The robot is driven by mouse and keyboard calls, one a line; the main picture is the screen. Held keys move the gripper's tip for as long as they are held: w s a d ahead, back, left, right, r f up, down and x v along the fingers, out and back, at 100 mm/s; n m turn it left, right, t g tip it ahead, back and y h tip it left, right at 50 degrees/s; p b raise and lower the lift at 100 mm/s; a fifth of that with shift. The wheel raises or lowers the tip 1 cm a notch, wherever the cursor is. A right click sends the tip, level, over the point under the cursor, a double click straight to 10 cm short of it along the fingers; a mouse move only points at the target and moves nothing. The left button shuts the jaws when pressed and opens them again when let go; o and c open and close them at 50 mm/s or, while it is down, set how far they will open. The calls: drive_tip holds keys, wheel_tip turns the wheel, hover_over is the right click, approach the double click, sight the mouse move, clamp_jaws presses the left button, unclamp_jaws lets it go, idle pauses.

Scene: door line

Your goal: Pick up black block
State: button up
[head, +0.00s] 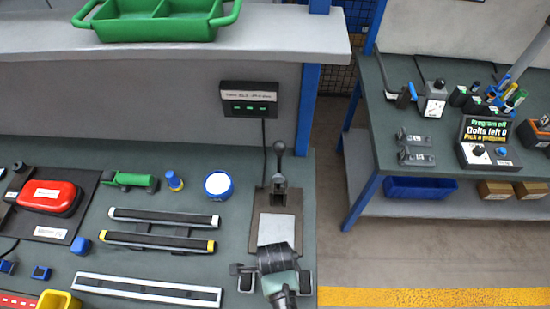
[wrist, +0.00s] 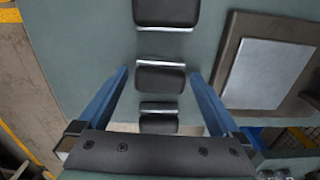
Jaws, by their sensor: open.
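Three black blocks with pale metallic edges stand in a row in the wrist view: a far one (wrist: 165,12), a middle one (wrist: 160,78) and a near one (wrist: 158,115). My gripper (wrist: 160,71) is open, its two blue fingers on either side of the middle block with gaps visible. I cannot tell how high the fingertips are above the bench. In the head view my gripper (head: 276,260) covers the middle block. The left block (head: 246,283) and right block (head: 305,283) show beside it.
A fixture with a pale plate (head: 276,230) and an upright lever (head: 279,160) stands just behind my gripper. Rails (head: 160,241), a white-topped round tin (head: 217,185) and a red case (head: 50,197) lie left. The bench's right edge is close, with floor beyond.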

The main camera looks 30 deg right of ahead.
clamp_jaws()
idle(0.5)
drive_tip(key=shift+r, duration=0.15)
